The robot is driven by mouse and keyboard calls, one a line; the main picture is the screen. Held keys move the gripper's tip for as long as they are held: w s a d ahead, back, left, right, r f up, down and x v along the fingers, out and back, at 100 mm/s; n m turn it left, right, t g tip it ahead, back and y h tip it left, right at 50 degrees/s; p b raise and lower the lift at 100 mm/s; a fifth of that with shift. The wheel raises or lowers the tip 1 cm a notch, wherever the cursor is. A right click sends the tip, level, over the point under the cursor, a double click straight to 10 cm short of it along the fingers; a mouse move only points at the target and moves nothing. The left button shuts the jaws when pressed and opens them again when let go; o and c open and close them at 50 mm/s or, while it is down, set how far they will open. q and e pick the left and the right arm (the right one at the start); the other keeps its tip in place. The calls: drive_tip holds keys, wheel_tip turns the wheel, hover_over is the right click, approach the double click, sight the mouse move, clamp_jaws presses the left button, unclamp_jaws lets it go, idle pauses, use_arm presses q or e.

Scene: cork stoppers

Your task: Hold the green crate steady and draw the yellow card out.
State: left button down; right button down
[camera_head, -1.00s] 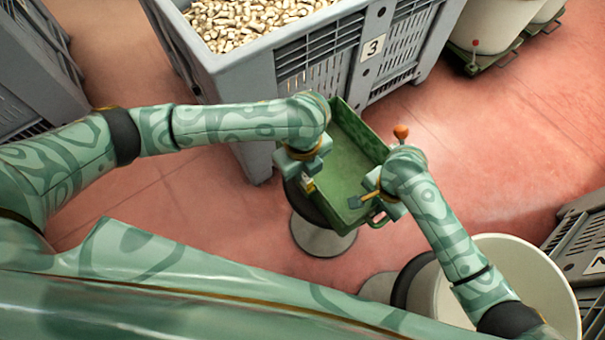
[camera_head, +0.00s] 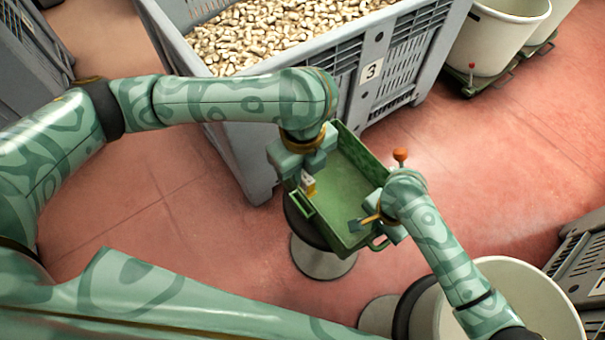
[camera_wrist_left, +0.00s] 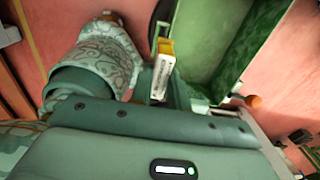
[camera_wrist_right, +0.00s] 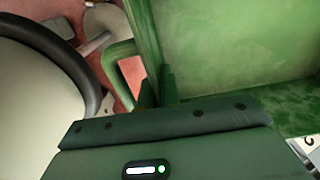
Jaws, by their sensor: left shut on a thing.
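The green crate (camera_head: 355,170) stands tilted in the picture on a grey pedestal, its inside bare where I see it. My left gripper (camera_head: 308,178) is shut on the yellow card (camera_head: 309,186) by the crate's left end, above a green handle (camera_head: 302,204). In the left wrist view the card (camera_wrist_left: 162,72) shows a yellow upper part and a white printed face between the fingers. I cannot tell whether its lower edge is clear of the crate. My right gripper (camera_wrist_right: 157,92) has its fingers on either side of the crate's wall (camera_wrist_right: 146,35).
A large grey bin (camera_head: 225,110) marked 3, full of corks (camera_head: 270,35), stands behind the crate. An orange knob (camera_head: 400,155) rises close beside the crate. A pale round tub (camera_head: 540,300) is at lower right. Open red floor lies to the right.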

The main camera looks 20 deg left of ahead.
drive_tip(key=c, duration=1.5)
unclamp_jaws()
drive_tip(key=shift+c, duration=0.2)
wheel_tip(320, 180, up, 10)
drive_tip(key=shift+a+r, duration=0.1)
drive_tip(key=shift+r, duration=0.9)
